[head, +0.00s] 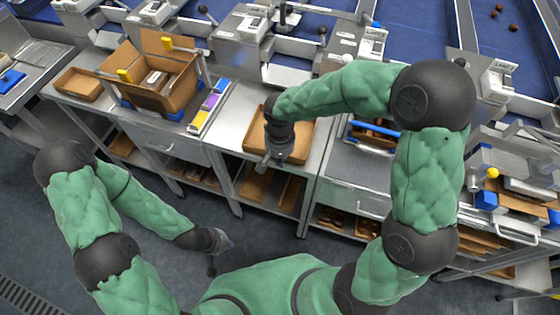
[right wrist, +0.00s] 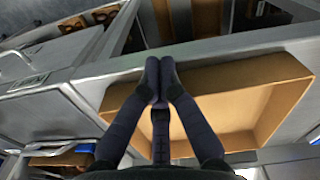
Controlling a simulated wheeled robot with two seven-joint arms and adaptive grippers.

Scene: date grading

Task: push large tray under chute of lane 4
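A brown open tray (head: 302,143) lies on the steel bench at the middle of the head view, below a metal lane chute (head: 288,76). It also shows in the right wrist view, with its near wall (right wrist: 240,72) and empty floor in sight. My right gripper (head: 272,160) is over the tray's front edge, partly hiding it. In the right wrist view its fingertips (right wrist: 160,68) are together with nothing between them, beside the tray wall; contact cannot be told. My left gripper (head: 214,250) hangs low, away from the bench. The lane labels are too small to read surely.
A cardboard box (head: 155,80) stands on the bench to the left, with coloured strips (head: 208,105) beside it. A smaller brown tray (head: 80,84) is further left. A blue-handled crate (head: 372,135) stands right of the tray. Shelves below hold more trays.

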